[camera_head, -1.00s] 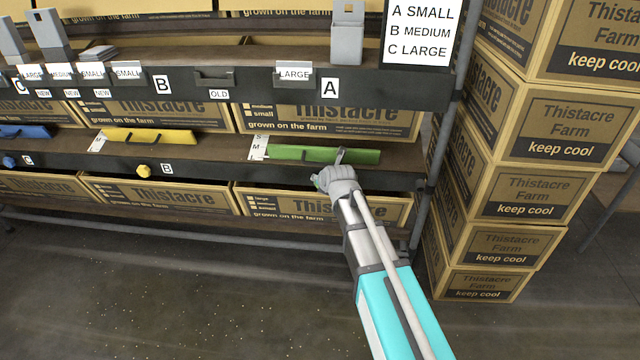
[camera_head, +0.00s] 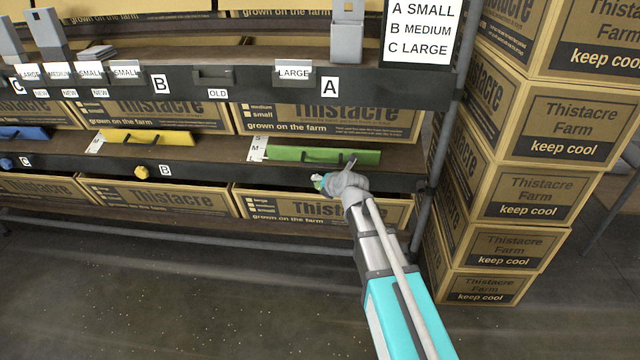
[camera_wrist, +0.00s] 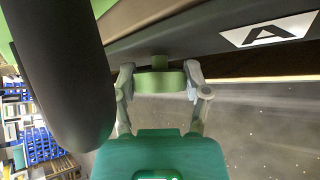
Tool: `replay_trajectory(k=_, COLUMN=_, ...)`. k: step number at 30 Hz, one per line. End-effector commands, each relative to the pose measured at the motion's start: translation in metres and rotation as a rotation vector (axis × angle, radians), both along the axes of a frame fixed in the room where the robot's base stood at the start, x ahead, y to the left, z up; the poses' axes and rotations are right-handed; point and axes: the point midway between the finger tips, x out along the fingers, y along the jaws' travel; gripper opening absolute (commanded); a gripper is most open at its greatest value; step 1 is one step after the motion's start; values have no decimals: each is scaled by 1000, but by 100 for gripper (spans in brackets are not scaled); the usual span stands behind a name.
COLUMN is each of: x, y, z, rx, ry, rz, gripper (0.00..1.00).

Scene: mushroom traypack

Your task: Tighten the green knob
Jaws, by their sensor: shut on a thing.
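The green knob (camera_wrist: 160,81) sits on the front edge of the lower shelf, between the two fingers of my gripper (camera_wrist: 160,80) in the wrist view. My gripper is shut on the knob, one finger on each side. In the head view my gripper (camera_head: 318,182) is at the shelf edge below the green bar (camera_head: 345,156), and the knob is mostly hidden behind it. The green bar has a dark handle and lies on the shelf with a small S/M scale card (camera_head: 257,148) at its left end.
A yellow knob (camera_head: 141,170) and yellow bar (camera_head: 150,137) are to the left, with a blue knob (camera_head: 7,163) farther left. Stacked cartons (camera_head: 510,205) stand close on the right. A rack post (camera_head: 441,150) is beside my arm. The floor in front is clear.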

Motion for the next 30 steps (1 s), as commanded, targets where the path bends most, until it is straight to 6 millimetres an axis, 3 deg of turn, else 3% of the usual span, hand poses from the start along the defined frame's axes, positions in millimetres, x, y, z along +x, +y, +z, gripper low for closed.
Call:
replay_trajectory(k=1, x=1, y=1, z=0, rx=1, ry=1, rz=1, gripper=13)
replay_trajectory(k=2, x=1, y=1, z=0, rx=1, ry=1, rz=1, gripper=63)
replay_trajectory(k=7, x=1, y=0, z=0, rx=0, ry=0, rz=0, gripper=94)
replay_trajectory(k=30, x=0, y=-1, z=0, rx=-1, ry=0, rz=-1, gripper=95)
